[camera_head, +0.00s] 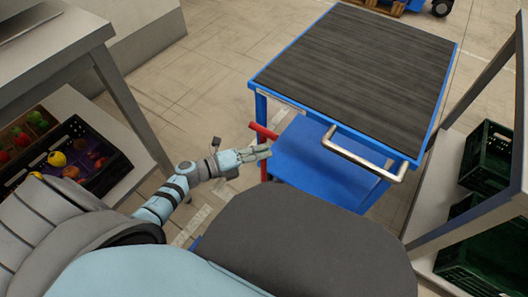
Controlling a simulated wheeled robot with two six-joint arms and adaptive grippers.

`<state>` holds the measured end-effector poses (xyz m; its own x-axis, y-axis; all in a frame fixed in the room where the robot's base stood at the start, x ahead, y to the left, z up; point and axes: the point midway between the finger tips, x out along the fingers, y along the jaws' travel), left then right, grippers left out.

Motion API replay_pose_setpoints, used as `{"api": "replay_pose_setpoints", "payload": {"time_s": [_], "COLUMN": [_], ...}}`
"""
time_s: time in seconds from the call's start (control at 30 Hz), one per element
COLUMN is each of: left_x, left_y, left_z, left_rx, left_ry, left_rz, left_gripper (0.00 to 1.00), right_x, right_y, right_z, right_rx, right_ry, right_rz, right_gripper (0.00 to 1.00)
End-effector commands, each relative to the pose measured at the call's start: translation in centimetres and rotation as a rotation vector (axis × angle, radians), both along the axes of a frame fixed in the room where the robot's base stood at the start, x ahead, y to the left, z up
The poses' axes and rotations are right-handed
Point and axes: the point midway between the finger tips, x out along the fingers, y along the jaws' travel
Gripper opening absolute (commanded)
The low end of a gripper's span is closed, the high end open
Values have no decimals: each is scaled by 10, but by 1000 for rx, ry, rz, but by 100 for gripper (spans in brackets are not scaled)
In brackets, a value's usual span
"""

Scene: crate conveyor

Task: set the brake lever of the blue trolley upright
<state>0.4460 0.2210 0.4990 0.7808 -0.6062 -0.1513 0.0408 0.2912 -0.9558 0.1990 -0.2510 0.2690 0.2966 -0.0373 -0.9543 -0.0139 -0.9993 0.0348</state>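The blue trolley (252,90) stands ahead of me, with a dark ribbed top, a lower blue shelf (325,165) and a silver push handle (362,158) on its near side. Its red brake lever (262,131) is at the near left corner. An upper red piece slants out there, and a red upright part shows just below it. My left gripper (264,152) reaches in from the left, its fingers pointing right, and overlaps the red parts in the picture. I cannot tell whether it touches them, nor how wide the fingers are apart. My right gripper is out of view.
A grey table (75,40) and a shelf with a dark crate (105,140) of fruit and vegetables stand at left. A rack with dark green crates (488,155) stands close at right. Tiled floor (205,75) is clear between the left table and the trolley.

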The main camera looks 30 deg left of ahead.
Motion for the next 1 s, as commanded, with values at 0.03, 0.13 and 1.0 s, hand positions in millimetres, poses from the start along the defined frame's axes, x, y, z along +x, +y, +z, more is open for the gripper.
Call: {"api": "replay_pose_setpoints", "payload": {"time_s": [0.03, 0.13, 1.0], "left_x": [3, 1, -89], "left_y": [4, -5, 26], "left_z": [3, 4, 1], "left_rx": [4, 2, 2], "left_ry": [-3, -2, 0], "left_rz": [13, 12, 6], "left_gripper": [0, 0, 0], "right_x": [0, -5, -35], "right_y": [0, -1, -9], "right_z": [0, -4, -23], "right_rx": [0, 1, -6], "right_ry": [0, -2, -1], "right_rz": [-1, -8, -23], "right_gripper": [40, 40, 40]}}
